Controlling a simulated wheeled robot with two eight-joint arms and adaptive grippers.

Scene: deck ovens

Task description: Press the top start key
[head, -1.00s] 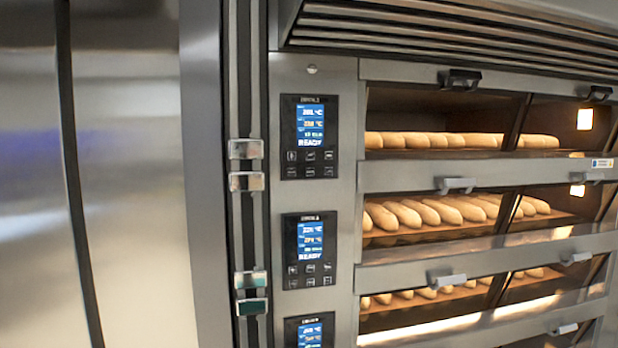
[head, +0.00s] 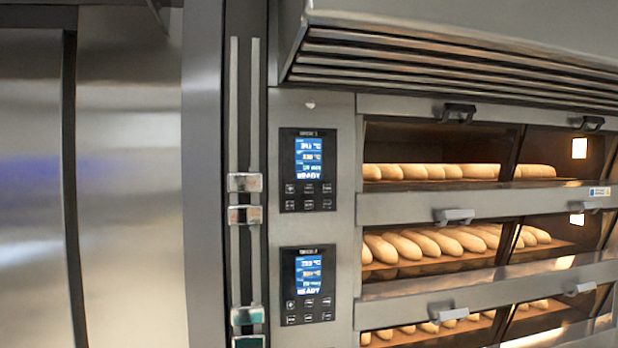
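The top control panel (head: 308,170) is a black rectangle on the steel column left of the top oven deck. Its lit blue screen (head: 309,158) has a bottom line that looks like READY. Two rows of small dark keys (head: 308,196) sit below the screen; their markings are too small to read, so I cannot tell which is the start key. A second, similar panel (head: 308,286) sits below it, also lit. Neither of my grippers shows in the head view.
Oven decks with rows of loaves (head: 430,171) lie to the right, with protruding door handles (head: 454,216). A slatted steel hood (head: 450,60) juts out above. Tall steel doors (head: 130,190) and metal hinges or latches (head: 245,182) are on the left.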

